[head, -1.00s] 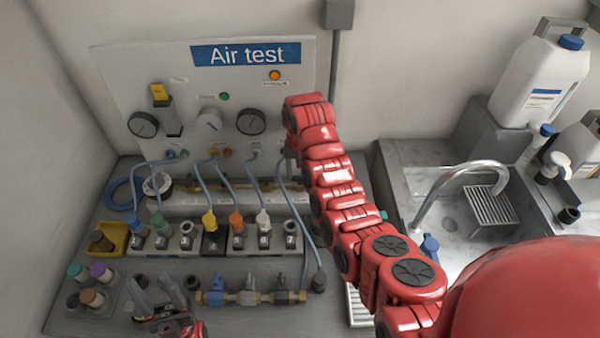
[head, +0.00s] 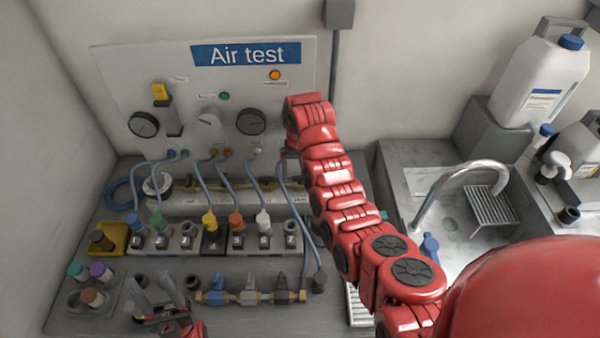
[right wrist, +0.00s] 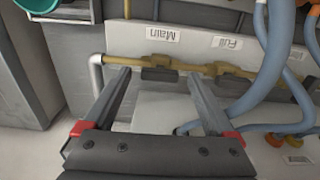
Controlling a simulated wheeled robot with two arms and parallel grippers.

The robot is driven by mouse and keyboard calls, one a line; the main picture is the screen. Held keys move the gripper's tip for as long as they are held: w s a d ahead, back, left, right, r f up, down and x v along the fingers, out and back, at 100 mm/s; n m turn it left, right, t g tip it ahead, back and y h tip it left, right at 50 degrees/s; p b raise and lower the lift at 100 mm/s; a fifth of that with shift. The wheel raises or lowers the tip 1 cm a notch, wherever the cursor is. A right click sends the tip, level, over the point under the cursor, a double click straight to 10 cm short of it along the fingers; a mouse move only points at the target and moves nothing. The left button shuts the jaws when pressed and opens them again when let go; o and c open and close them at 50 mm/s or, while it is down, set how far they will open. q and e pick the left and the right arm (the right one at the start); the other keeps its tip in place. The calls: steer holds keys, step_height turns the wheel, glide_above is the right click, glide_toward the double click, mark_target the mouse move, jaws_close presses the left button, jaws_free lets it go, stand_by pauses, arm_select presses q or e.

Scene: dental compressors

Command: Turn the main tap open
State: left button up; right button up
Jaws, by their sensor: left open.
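In the right wrist view, the main tap (right wrist: 160,74) is a dark handle on a brass pipe (right wrist: 200,67), beside the label "Main" (right wrist: 163,34), which reads upside down. Its handle appears to lie along the pipe. My right gripper (right wrist: 157,78) is open, with one finger on each side of the tap. I cannot tell whether either finger touches it. In the head view, my red right arm hides that gripper and the tap. My left gripper (head: 152,283) is open and empty near the front of the bench, at the lower left.
A second dark tap (right wrist: 230,70) by the label "Full" sits just right of my right gripper. Blue hoses (right wrist: 275,55) hang close by. The air test panel (head: 120,75) stands behind. A row of blue, white and black valves (head: 248,292) lies near my left gripper. A sink faucet (head: 455,175) is right.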

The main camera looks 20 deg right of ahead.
step_height(320, 180, up, 9)
steer(key=p, duration=0.5)
step_height(320, 180, up, 8)
glide_above(301, 176)
steer(key=shift+a+r+b, duration=0.15)
steer(key=shift+b, duration=0.2)
steer(key=shift+s, duration=0.1)
